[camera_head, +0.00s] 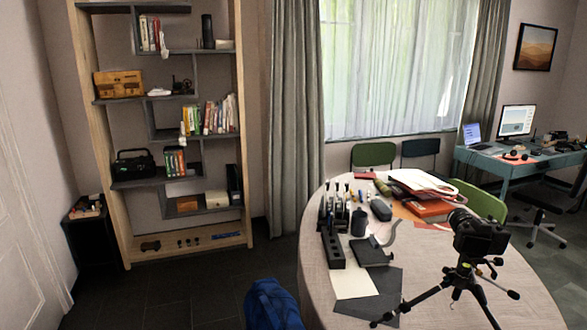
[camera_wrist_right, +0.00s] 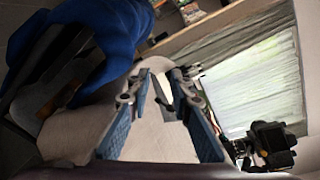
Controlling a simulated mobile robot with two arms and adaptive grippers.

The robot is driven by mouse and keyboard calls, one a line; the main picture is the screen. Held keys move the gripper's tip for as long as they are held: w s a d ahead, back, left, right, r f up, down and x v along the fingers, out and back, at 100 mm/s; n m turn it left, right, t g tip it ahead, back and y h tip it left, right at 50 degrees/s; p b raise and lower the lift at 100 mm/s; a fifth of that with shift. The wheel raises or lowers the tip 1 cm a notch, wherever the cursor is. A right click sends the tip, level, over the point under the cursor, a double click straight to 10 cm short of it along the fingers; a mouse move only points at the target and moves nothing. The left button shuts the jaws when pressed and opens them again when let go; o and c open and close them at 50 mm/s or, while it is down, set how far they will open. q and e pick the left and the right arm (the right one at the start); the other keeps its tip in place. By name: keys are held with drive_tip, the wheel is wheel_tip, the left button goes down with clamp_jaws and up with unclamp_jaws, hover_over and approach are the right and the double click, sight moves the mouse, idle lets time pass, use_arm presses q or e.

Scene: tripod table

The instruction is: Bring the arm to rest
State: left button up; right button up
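In the right wrist view my right gripper (camera_wrist_right: 160,85) has its two blue-padded fingers apart, with an empty gap between them. Pale table surface shows beyond the gap. Neither gripper shows in the head view, and my left gripper is in no view. The round table (camera_head: 318,262) stands in the middle right of the head view. A black camera (camera_head: 480,236) on a tripod (camera_head: 464,283) stands upright at its near right. The camera also shows at the right of the right wrist view (camera_wrist_right: 272,143), apart from the gripper.
A blue item (camera_head: 271,305) is beside the table's near left; a blue shape (camera_wrist_right: 110,28) shows close in the wrist view. Black holders (camera_head: 332,243), papers (camera_head: 355,285) and folders lie on the table. A shelf (camera_head: 245,130) stands behind.

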drive_tip(key=s+a+f+n+g, duration=0.75)
drive_tip(key=s+a+n, duration=0.3)
drive_tip(key=n, duration=0.45)
drive_tip(key=s+d+f+n+g+h, duration=0.1)
drive_tip(key=s+d+n+g+h, duration=0.3)
drive_tip(key=s+d+n+h, duration=0.45)
wheel_tip(320, 180, down, 26)
drive_tip(key=s+d+f+m+g+y, duration=0.1)
drive_tip(key=s+d+m+y, duration=0.1)
drive_tip(key=s, duration=0.1)
drive_tip(key=s+d+f+g, duration=0.1)
drive_tip(key=s+d+f, duration=0.2)
drive_tip(key=s+f, duration=1.2)
drive_tip(key=shift+s+f, duration=0.4)
drive_tip(key=shift+s, duration=0.45)
drive_tip(key=shift+d+n+g+h, duration=0.1)
drive_tip(key=shift+n+g+h, duration=0.15)
